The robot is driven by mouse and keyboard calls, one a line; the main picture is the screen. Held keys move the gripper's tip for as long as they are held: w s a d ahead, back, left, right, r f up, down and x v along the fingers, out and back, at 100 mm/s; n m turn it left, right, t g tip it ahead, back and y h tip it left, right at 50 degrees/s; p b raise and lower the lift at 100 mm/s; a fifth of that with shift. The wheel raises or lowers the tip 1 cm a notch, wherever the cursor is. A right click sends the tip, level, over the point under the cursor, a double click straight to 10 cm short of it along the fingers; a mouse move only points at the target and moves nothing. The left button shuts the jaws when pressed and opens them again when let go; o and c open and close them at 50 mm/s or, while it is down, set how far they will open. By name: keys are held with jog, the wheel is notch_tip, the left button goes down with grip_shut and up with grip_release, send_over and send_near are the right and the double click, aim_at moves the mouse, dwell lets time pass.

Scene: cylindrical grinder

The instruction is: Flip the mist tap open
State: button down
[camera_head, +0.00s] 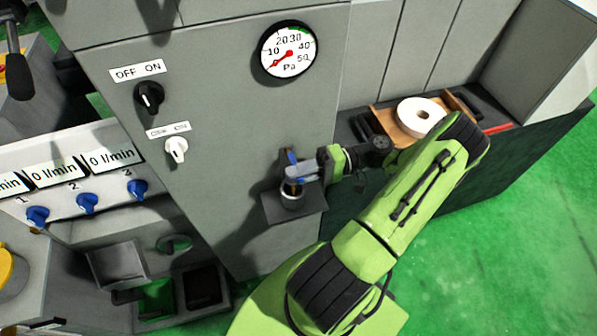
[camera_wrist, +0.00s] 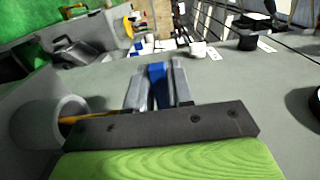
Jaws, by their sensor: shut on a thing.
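My gripper (camera_head: 300,172) is in front of the grey cabinet panel, just above a small shelf with a grey cup. Its fingers are shut on a narrow blue thing (camera_wrist: 157,74), which stands between them in the wrist view. I cannot tell whether this blue thing is the mist tap. On the panel to the left are a black knob (camera_head: 149,97) under an OFF ON label and a smaller white knob (camera_head: 176,149) under a label too small to read. Both knobs are apart from my gripper. No label reading mist can be made out.
The cup (camera_wrist: 47,122) has an orange-yellow stick in it, close beside my gripper. Blue numbered knobs (camera_head: 87,203) sit under flow displays at the left. A pressure gauge (camera_head: 288,52) is above. A tray with a white wheel (camera_head: 420,117) lies behind my arm.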

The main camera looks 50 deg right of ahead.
jog(key=c, duration=1.1)
grip_release()
jog(key=v, duration=1.6)
jog(key=shift+f, duration=0.1)
jog(key=shift+a, duration=0.1)
